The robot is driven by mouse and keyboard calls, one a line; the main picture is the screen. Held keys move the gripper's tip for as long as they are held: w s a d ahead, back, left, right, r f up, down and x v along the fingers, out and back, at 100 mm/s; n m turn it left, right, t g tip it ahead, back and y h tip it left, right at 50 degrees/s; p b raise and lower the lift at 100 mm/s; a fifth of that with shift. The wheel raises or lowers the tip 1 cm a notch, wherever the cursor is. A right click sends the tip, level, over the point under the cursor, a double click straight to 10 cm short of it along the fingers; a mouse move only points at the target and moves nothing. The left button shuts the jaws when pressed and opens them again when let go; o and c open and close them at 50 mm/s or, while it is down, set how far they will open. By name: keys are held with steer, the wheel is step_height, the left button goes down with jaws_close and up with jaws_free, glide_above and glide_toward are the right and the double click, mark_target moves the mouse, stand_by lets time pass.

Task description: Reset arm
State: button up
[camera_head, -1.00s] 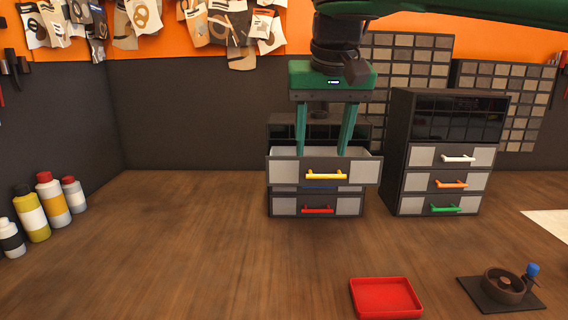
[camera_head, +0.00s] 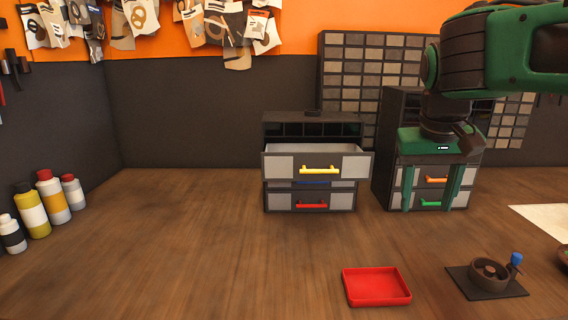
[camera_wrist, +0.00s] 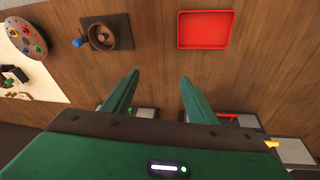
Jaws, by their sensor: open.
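My gripper (camera_head: 432,187) is green with two fingers hanging down, spread apart with nothing between them. In the head view it hangs in front of the right drawer cabinet (camera_head: 387,165) and hides part of its drawers. In the wrist view my gripper (camera_wrist: 158,85) points over bare wood between the fingers. The left drawer cabinet (camera_head: 313,117) has its yellow-handled top drawer (camera_head: 345,167) pulled out. Its blue-handled and red-handled drawers sit below. My gripper is clear of that open drawer, to its right.
A red tray (camera_head: 377,286) lies at the front, with a dark round device with a blue knob (camera_head: 487,277) to its right. Several bottles (camera_head: 35,212) stand at far left. A palette (camera_wrist: 25,38) lies on a pale sheet. The left-middle bench is clear.

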steer(key=s+d+f+m+g, duration=0.2)
steer(key=s+d+f, duration=0.7)
steer(key=s+d, duration=0.2)
steer(key=s+d+f+m+y, duration=0.2)
steer(key=s+f, duration=0.6)
steer(key=s, duration=0.2)
steer(key=shift+s+f+g, duration=0.25)
steer(key=shift+f+g, duration=0.05)
